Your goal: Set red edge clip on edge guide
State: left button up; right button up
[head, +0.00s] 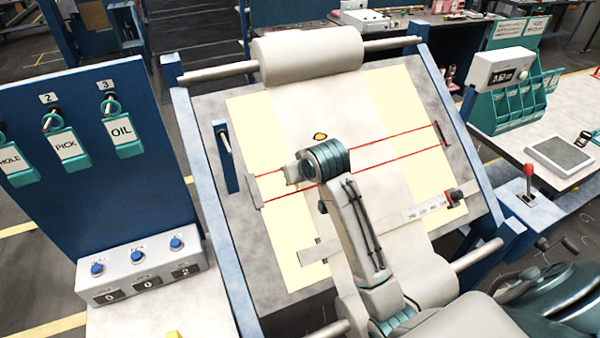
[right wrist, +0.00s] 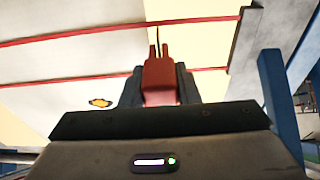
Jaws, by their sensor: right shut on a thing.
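The red edge clip (right wrist: 160,78) is clamped between the two dark fingers of my right gripper (right wrist: 160,92). Its two thin prongs point up in the right wrist view, over the pale yellow strip. A narrow grey bar, which looks like the edge guide (right wrist: 243,40), stands to its right there, apart from the clip. In the head view this bar appears to be the one at the left ends of the red lines (head: 254,191). My right arm covers the clip and most of the gripper in the head view. My left gripper is not in view.
Two red lines (head: 400,154) cross the tilted board between end bars. An orange mark (head: 320,136) lies beyond them. A ruler bar (head: 425,210) crosses lower down. A blue post (right wrist: 275,90) stands near the guide. A roller (head: 308,55) spans the board's top.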

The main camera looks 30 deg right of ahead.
jog(key=shift+w+f, duration=0.15)
jog(key=shift+f, duration=0.1)
jog(key=o, duration=1.2)
jog(key=shift+c, duration=0.2)
jog(key=b+v, duration=0.2)
jog(key=v, duration=0.9)
